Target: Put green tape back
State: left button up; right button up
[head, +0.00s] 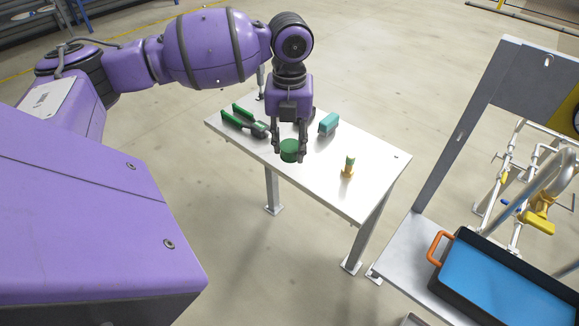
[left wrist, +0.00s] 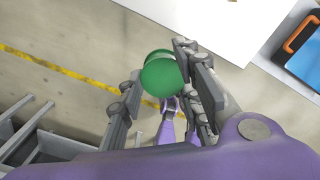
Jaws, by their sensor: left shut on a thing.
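The green tape (head: 289,150) is a round dark green roll, held between the fingers of my left gripper (head: 289,156). In the head view it appears in front of the white table's near long edge area. In the left wrist view the green tape (left wrist: 164,74) sits between the fingers of the left gripper (left wrist: 160,85), with floor behind it and the table off to the upper right, so it looks raised. Its exact height cannot be told. My right gripper is not in view.
The white table (head: 365,185) holds a green-handled tool (head: 240,119), a teal block (head: 328,124) and a yellow-and-green item (head: 348,168). Its right end is clear. A black tray with a blue inside (head: 505,290) and orange handle is at lower right, near pipework.

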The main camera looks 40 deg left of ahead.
aim_at(291, 151)
pick_arm(q)
jog(key=shift+s+d+r, duration=0.25)
jog(key=shift+s+d, duration=0.9)
jog(key=shift+s, duration=0.05)
jog(key=shift+w+a+f+n, duration=0.15)
jog(key=shift+w+a+f, duration=0.15)
jog(key=shift+w, duration=0.2)
jog(key=shift+w+a+f+n, duration=0.15)
jog(key=shift+w+a+f, duration=0.1)
jog(key=shift+w, duration=0.25)
jog(key=w+a+f, duration=0.2)
jog(key=w+f, duration=0.1)
jog(key=w+a+f, duration=0.2)
jog(key=w+f, duration=0.1)
jog(key=w+a+f+b, duration=0.1)
jog(key=w+a+f, duration=0.1)
jog(key=w, duration=0.1)
jog(key=shift+w+a+f, duration=0.35)
jog(key=shift+f, duration=0.05)
jog(key=shift+w+a+f, duration=0.1)
jog(key=shift+w+f, duration=0.05)
jog(key=shift+f, duration=0.15)
notch_tip(291, 151, down, 3)
jog(key=shift+r, duration=0.1)
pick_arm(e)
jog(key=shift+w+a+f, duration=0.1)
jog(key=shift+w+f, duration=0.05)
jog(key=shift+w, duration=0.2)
